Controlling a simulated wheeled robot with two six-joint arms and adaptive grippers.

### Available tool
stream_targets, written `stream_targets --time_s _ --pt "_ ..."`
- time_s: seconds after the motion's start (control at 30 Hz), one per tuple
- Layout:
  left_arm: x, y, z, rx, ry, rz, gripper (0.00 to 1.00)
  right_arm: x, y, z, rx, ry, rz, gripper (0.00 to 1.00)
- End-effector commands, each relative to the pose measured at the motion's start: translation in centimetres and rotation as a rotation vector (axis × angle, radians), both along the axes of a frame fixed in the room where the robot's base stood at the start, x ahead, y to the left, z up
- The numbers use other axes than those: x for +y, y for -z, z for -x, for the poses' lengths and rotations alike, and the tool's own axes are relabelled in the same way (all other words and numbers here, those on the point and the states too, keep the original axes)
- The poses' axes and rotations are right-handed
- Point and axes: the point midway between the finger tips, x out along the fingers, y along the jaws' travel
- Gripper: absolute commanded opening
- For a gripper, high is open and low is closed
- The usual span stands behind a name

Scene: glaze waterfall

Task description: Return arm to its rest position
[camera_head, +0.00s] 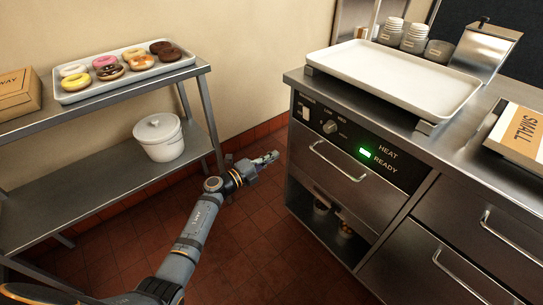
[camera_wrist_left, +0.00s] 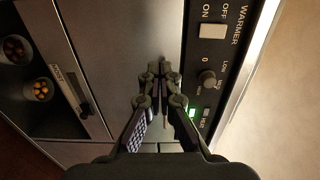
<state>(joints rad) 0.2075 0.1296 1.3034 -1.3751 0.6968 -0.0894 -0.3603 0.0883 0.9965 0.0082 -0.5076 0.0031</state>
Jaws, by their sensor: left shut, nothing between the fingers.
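My left arm comes in from the bottom left in the head view. Its gripper (camera_head: 265,160) is over the tiled floor, in the gap between the steel shelf and the warmer cabinet. In the left wrist view the gripper's fingers (camera_wrist_left: 162,75) are together with nothing between them. They point at the cabinet front, beside the warmer's control panel (camera_wrist_left: 215,75) with its switch, knob and green light. Whether the fingertips touch the cabinet cannot be told. My right gripper does not show in either view.
The warmer cabinet (camera_head: 345,165) stands right of the gripper, with a white tray (camera_head: 395,75) on top. The steel shelf (camera_head: 90,185) at left holds a tray of donuts (camera_head: 125,75) and a lidded white pot (camera_head: 158,138). The floor (camera_head: 260,230) between them is open.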

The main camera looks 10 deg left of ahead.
Motion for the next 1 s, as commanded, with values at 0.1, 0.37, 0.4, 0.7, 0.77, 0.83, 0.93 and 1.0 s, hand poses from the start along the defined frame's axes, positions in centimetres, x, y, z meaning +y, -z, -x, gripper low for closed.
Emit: stream_targets --time_s 0.1,0.37,0.4,0.7,0.77,0.83,0.93,1.0 --pt "0.0 0.0 0.0 0.000 0.000 0.000 0.00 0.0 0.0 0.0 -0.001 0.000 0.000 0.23" --pt "2.6 4.4 0.8 0.123 -0.148 0.148 0.00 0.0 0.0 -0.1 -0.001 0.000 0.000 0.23" --pt "4.0 6.7 1.5 0.187 -0.226 0.217 0.00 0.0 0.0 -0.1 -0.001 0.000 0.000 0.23" --pt "13.6 27.5 14.3 0.756 -0.864 0.623 0.00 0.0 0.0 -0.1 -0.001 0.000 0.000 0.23" --pt "14.5 31.1 18.2 0.865 -0.979 0.671 0.00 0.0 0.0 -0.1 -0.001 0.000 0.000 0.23" --pt "15.2 34.7 22.8 0.986 -1.104 0.719 0.00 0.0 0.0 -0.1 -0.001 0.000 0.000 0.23" --pt "15.6 38.6 29.0 1.135 -1.254 0.767 0.00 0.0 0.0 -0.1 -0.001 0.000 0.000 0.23" --pt "15.5 40.5 33.0 1.227 -1.343 0.790 0.00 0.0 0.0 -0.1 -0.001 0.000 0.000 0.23"
